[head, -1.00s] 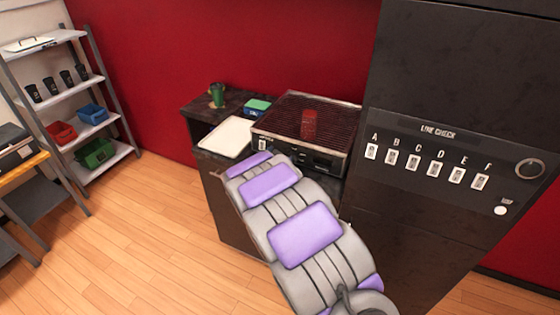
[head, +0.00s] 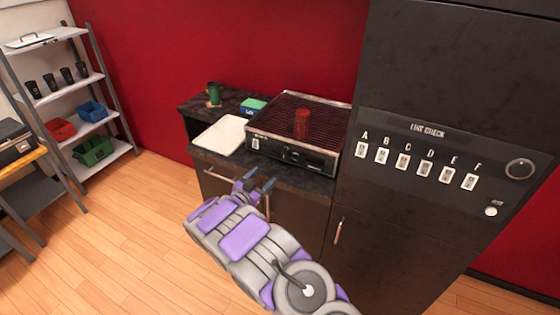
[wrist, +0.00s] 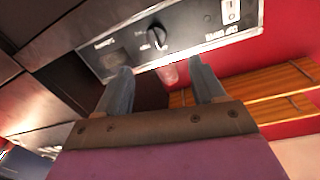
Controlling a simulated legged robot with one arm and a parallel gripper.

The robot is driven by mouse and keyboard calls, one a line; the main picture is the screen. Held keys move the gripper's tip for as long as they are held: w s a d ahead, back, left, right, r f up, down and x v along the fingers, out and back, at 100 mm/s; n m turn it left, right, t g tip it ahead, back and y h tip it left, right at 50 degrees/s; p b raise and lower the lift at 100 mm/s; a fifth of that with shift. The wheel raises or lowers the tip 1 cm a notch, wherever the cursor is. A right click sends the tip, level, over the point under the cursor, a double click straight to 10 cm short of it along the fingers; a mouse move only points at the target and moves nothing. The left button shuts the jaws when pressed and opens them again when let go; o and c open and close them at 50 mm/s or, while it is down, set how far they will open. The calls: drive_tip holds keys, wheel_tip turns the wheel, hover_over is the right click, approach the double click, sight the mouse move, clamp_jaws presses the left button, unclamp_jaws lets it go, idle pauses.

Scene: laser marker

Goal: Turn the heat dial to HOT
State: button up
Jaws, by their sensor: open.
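The heat dial is a small black knob (wrist: 157,38) on the dark front panel of the grill, seen close in the wrist view. In the head view the panel (head: 318,162) shows below the grill top, with the dial (head: 289,156) small near its middle. The wrist view is tilted and the lettering beside the dial is too small to read, so I cannot tell its setting. My gripper (head: 261,180) is open and empty, in front of and below the panel. In the wrist view its fingertips (wrist: 161,66) are apart, with the dial beyond and between them, not touched.
A red cylinder (head: 302,122) stands on the grill (head: 325,115). A white tray (head: 222,135), green cup (head: 214,94) and blue-green box (head: 253,107) are on the counter to its left. A tall black cabinet (head: 400,225) stands close on the right.

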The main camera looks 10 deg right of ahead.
sight(283, 158)
drive_tip(key=x, duration=0.4)
drive_tip(key=b+x, duration=0.1)
drive_tip(key=x, duration=0.3)
drive_tip(key=b+x, duration=0.1)
drive_tip(key=x, duration=0.3)
drive_tip(key=shift+s+d+f, duration=0.1)
drive_tip(key=shift+s+d, duration=0.3)
drive_tip(key=shift+w+b, duration=0.4)
drive_tip(key=shift+w, duration=0.2)
drive_tip(key=shift+d, duration=0.5)
drive_tip(key=shift+c, duration=0.5)
drive_tip(key=shift+a, duration=0.2)
drive_tip(key=c, duration=1)
drive_tip(key=shift+o, duration=0.2)
